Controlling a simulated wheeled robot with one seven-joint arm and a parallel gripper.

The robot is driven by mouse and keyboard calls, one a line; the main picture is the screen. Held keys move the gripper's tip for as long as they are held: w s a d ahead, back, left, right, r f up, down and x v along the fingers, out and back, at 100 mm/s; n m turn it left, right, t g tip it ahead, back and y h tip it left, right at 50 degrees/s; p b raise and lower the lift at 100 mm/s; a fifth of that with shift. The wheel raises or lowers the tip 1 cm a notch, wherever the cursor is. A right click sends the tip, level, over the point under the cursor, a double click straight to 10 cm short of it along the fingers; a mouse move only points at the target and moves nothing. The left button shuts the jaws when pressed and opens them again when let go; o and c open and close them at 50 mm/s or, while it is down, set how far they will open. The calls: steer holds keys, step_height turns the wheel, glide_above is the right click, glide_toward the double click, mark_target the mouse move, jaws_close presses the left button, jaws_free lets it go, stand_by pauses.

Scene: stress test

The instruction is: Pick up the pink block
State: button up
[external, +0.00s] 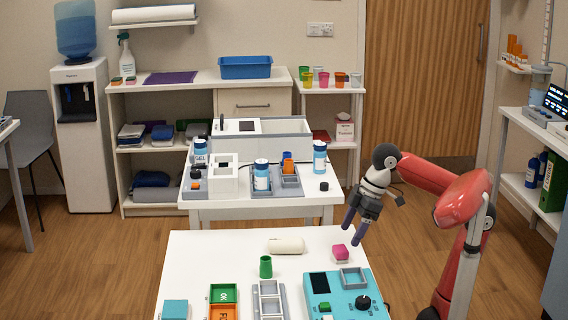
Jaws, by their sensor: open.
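The pink block (341,252) sits on the white table in front, near its far right part. It looks like a small cube with a brighter top face. My gripper (352,229) hangs from the red arm just above and slightly right of the block. Its two dark fingers point down and apart, and nothing is between them. I cannot tell its exact height over the block.
The white table (205,258) also holds a cream roll (286,246), a green cup (265,267), a grey divided tray (256,305), green and orange bins (223,293), and a teal device (318,284) close in front of the block. A second table with bottles stands behind.

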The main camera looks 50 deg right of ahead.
mark_target(341, 248)
steer(key=x, duration=0.2)
steer(key=b+x, duration=0.1)
steer(key=x, duration=0.4)
steer(key=shift+w+d+b, duration=0.2)
steer(key=shift+w+b, duration=0.15)
steer(key=shift+b, duration=0.05)
steer(key=c, duration=1.1)
